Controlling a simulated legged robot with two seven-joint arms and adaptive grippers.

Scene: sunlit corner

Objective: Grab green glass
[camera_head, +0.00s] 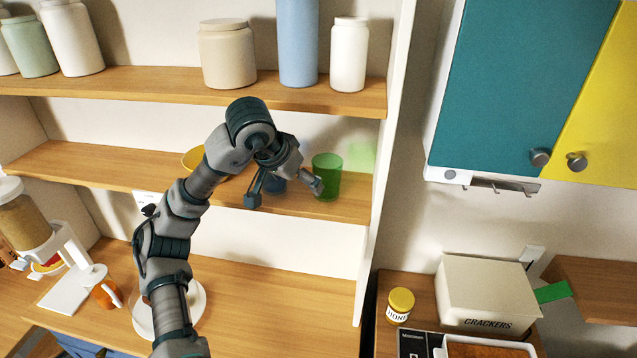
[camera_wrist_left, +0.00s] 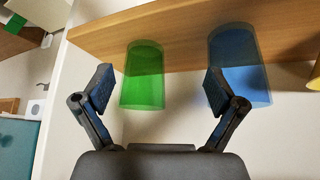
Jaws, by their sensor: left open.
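The green glass (camera_head: 328,178) stands upright on the middle shelf (camera_head: 90,165), near its right end. My left gripper (camera_head: 284,193) is open and empty in front of the shelf, just left of the green glass in the head view. In the left wrist view, the picture is upside down, and the green glass (camera_wrist_left: 145,78) shows beyond the open fingers (camera_wrist_left: 160,88), nearer the left finger. No contact with the glass is visible. My right gripper is not in view.
A blue glass (camera_wrist_left: 240,70) stands beside the green one; in the head view my gripper partly hides it (camera_head: 275,184). A yellow bowl (camera_head: 192,157) is farther left on the shelf. The upper shelf (camera_head: 150,88) holds jars, and a white side panel (camera_head: 388,160) closes the right end.

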